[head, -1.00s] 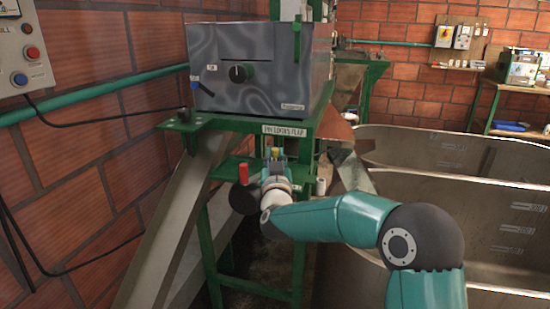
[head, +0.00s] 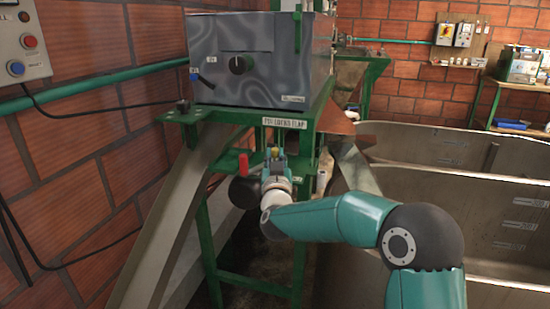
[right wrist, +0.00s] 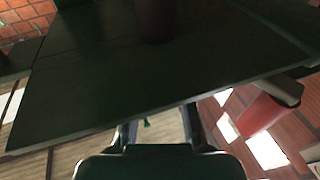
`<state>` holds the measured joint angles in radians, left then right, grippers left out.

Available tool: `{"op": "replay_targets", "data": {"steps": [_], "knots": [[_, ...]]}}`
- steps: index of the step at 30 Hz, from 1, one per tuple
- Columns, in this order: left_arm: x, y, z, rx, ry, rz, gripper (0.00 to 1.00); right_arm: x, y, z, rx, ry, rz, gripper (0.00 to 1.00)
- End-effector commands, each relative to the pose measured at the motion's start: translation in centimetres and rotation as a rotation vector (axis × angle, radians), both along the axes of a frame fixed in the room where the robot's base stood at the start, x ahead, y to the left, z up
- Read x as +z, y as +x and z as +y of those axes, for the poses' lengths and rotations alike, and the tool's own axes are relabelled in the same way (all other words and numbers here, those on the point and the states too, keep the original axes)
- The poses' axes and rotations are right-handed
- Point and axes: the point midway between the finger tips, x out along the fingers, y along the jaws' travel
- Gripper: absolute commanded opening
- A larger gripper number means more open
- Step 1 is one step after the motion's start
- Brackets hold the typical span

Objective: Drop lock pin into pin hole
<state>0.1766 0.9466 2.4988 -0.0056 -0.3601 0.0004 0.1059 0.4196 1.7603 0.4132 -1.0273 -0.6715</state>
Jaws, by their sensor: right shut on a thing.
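My right gripper (head: 275,156) is below the green shelf edge labelled "PIN LOCKS FLAP" (head: 284,123). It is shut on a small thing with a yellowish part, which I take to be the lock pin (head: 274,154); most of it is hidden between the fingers. In the right wrist view, the fingers (right wrist: 158,135) point toward a dark green plate (right wrist: 160,75), and a tiny green bit shows between them. I cannot make out the pin hole in either view. My left gripper is not in view.
A grey metal box with a knob (head: 262,85) is above the green frame (head: 205,240). A sloping chute (head: 155,265) is at left, and large metal tanks (head: 440,205) are at right.

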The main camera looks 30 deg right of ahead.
Motion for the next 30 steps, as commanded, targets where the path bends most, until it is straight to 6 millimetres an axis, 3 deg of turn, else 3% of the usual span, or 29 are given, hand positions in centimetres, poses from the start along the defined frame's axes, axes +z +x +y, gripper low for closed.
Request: {"op": "replay_targets", "data": {"steps": [5, 6, 10, 23, 30], "knots": [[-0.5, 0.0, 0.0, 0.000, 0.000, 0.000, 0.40, -0.5, 0.0, 0.0, 0.000, 0.000, 0.000, 0.00], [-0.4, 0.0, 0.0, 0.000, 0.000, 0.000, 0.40, -0.4, 0.0, 0.0, 0.000, 0.000, 0.000, 0.27], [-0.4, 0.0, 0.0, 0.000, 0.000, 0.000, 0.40, -0.4, 0.0, 0.0, 0.000, 0.000, 0.000, 0.49], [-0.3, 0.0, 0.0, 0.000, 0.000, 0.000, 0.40, -0.5, -0.4, 0.3, 0.000, 0.001, 0.001, 0.50], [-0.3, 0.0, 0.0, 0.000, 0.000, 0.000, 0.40, -1.0, -3.0, 2.0, 0.002, 0.001, 0.001, 0.50]]}}
